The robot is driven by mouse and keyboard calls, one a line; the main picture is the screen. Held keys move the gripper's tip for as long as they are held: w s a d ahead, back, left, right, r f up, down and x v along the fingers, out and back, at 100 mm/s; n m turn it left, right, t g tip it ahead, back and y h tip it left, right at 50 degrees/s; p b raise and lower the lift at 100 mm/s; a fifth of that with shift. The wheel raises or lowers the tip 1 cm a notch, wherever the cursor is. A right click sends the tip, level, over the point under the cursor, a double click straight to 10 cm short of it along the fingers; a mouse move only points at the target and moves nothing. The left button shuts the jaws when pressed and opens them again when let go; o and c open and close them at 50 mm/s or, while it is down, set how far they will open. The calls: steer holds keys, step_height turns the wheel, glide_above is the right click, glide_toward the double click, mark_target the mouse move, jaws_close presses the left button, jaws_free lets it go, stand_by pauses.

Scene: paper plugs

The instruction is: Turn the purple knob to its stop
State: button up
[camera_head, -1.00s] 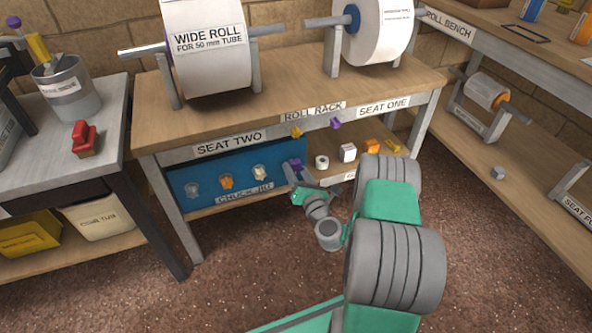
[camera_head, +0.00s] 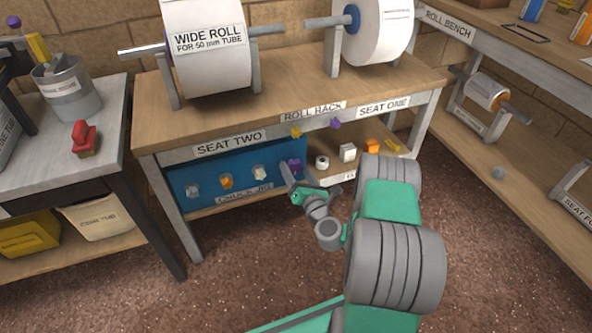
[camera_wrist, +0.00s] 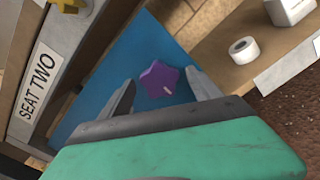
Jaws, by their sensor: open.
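The purple knob (camera_wrist: 159,79) is star-shaped with a small pale mark and sits on the blue panel in the wrist view. In the head view it shows at the right end of the chuck jig panel (camera_head: 247,174), partly hidden by my gripper (camera_head: 291,176). In the wrist view my gripper (camera_wrist: 160,88) is open, with one finger on each side of the knob. I cannot tell whether the fingers touch it.
A grey knob (camera_head: 192,190), an orange knob (camera_head: 226,182) and a pale knob (camera_head: 259,172) line the panel to the left. A white roll (camera_head: 322,162) and a white box (camera_head: 347,152) stand on the shelf to the right. The wooden bench top (camera_head: 290,85) overhangs above.

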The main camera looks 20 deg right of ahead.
mark_target(296, 170)
stand_by(0.3)
steer(key=shift+s+f+b, duration=0.1)
steer(key=shift+s+b, duration=0.65)
steer(key=shift+s, duration=1.25)
steer(key=s, duration=0.4)
